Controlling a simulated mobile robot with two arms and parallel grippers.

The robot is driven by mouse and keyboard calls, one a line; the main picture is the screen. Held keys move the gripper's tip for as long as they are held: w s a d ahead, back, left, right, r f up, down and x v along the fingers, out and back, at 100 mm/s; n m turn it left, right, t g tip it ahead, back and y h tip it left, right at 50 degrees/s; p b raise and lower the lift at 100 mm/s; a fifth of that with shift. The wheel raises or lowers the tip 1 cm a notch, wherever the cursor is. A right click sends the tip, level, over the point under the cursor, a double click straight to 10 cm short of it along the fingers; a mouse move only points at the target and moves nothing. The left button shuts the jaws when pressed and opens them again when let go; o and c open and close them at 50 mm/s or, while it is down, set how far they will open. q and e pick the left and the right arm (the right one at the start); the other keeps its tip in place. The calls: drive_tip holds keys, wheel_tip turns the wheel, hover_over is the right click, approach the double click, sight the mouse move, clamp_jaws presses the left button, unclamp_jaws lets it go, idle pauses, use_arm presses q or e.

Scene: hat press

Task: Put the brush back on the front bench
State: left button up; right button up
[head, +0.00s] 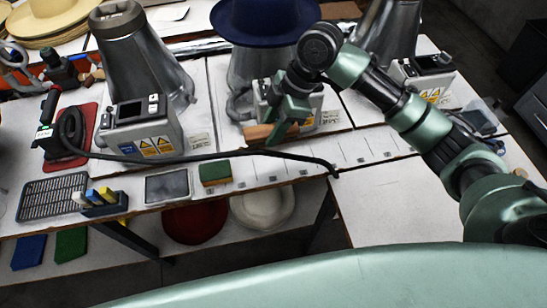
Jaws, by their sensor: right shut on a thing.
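My right gripper (285,122) reaches in from the right and is shut on the brush (258,133), a brown wooden piece partly hidden by the fingers. It holds the brush in front of the middle hat press (309,106), above the rear of the front bench (345,154). I cannot tell if the brush touches anything below. My left gripper is not in view.
A black hose (200,157) runs across the bench near the brush. The white surface at right (395,205) is clear.

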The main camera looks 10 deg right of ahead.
sight(291, 129)
wheel_tip(291, 129, down, 12)
drive_tip(key=shift+f+p, duration=0.25)
drive_tip(key=shift+p, duration=0.2)
drive_tip(key=shift+f, duration=0.2)
drive_tip(key=o, duration=1.2)
drive_tip(key=shift+r, duration=0.1)
drive_tip(key=b+v, duration=0.1)
drive_tip(key=v, duration=1.1)
drive_tip(key=shift+r, duration=0.15)
